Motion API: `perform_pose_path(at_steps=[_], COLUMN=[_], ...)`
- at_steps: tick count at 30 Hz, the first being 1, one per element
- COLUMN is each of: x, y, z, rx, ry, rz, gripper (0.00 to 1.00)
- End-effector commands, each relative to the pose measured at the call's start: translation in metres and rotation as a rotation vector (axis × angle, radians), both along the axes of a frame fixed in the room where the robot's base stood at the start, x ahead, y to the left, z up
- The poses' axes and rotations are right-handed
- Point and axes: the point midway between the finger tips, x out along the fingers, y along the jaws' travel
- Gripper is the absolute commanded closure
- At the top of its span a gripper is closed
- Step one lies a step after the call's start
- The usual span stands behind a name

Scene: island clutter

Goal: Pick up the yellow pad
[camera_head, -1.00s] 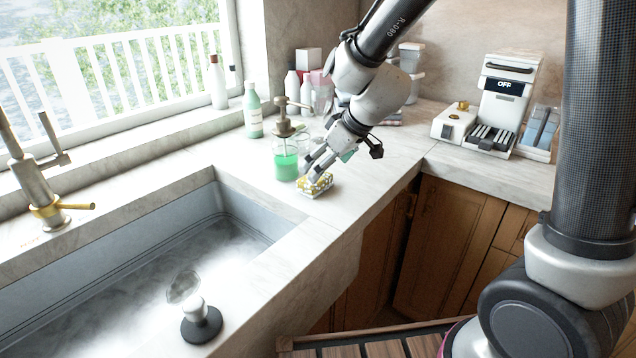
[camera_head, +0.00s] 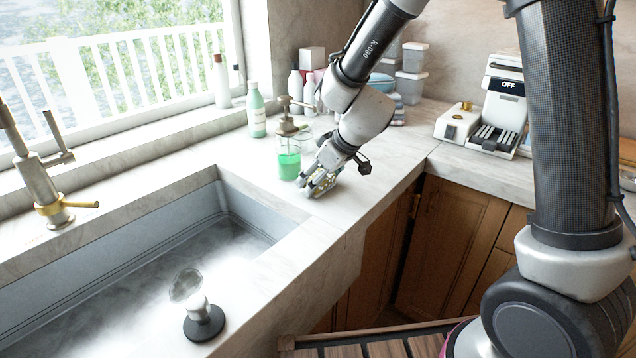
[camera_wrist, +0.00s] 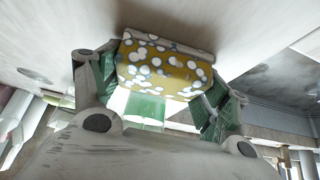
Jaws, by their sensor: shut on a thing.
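The yellow pad (camera_wrist: 160,72) has white spots and a pale backing layer, and it sits between the fingers in the wrist view. My gripper (camera_wrist: 160,88) is shut on it, with green finger pads on its two sides. In the head view my gripper (camera_head: 316,188) is low at the counter beside the soap dispenser. There the pad (camera_head: 322,187) is mostly hidden by the fingers, with only bits of yellow showing. I cannot tell whether the pad touches the counter.
A soap dispenser with green liquid (camera_head: 289,160) stands just behind-left of my gripper. A green bottle (camera_head: 256,112) is farther back. The sink (camera_head: 130,270) opens at the left. The counter right of my gripper is clear.

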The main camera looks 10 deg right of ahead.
Motion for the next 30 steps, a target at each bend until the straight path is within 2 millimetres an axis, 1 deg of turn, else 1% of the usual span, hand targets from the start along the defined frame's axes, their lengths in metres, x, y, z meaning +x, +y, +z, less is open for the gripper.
perform_pose_path(at_steps=[5, 8, 11, 18, 21, 25, 30], x=[0.0, 0.0, 0.0, 0.0, 0.0, 0.0, 0.0], y=[0.0, 0.0, 0.001, 0.001, 0.0, 0.0, 0.0], z=[0.0, 0.004, 0.017, 0.068, 0.084, 0.097, 0.101], rx=[0.0, 0.0, 0.001, 0.002, 0.001, 0.0, 0.0], ry=[0.0, -0.002, -0.003, -0.004, -0.003, -0.001, 0.0], rz=[0.0, 0.003, 0.005, 0.003, 0.002, 0.001, 0.0], gripper=[0.41, 0.41, 0.41, 0.41, 0.41, 0.41, 0.41])
